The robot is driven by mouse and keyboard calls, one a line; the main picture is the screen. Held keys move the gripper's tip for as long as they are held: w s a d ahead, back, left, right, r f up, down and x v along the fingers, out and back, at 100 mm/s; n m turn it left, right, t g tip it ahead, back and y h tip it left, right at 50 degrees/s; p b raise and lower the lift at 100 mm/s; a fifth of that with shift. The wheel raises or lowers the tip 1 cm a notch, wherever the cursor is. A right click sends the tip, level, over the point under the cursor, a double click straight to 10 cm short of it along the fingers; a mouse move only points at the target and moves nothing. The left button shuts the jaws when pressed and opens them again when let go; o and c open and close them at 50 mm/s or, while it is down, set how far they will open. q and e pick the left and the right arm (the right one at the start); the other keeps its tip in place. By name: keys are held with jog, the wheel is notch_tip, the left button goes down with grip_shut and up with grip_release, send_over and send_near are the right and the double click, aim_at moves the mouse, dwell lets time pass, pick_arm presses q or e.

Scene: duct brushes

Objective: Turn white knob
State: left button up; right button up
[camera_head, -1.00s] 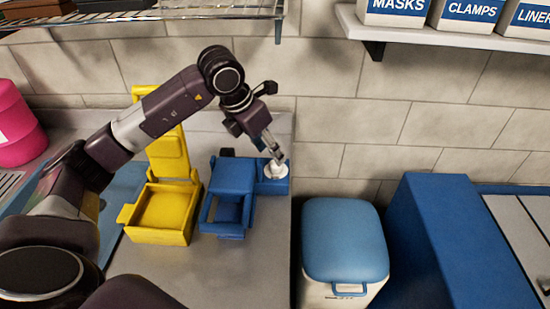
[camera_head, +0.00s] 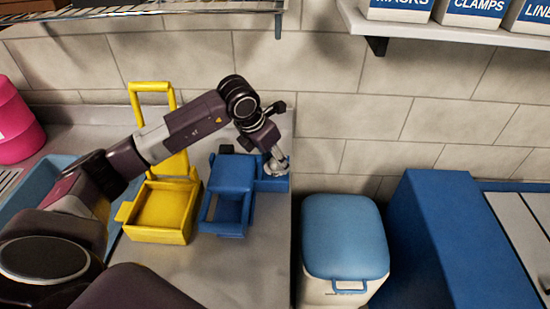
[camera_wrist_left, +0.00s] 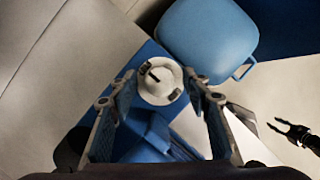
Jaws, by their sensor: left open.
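The white knob (camera_wrist_left: 160,82) is round, with a dark mark on its top, and sits on the blue unit (camera_head: 234,172). In the head view the knob is mostly hidden behind my left gripper (camera_head: 275,160). In the left wrist view my left gripper (camera_wrist_left: 160,100) is open, with one finger on each side of the knob. I cannot tell whether the fingers touch it.
A yellow unit (camera_head: 160,212) stands left of the blue one on the grey counter (camera_head: 262,262). A blue-lidded bin (camera_head: 345,236) is right of the counter edge. A tiled wall (camera_head: 330,100) is behind, with a wire rack (camera_head: 150,8) and a shelf (camera_head: 450,35) above.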

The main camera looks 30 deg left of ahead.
pick_arm(q)
jog(key=shift+c, duration=0.4)
jog(key=c, duration=1.1)
jog(key=shift+o, duration=0.2)
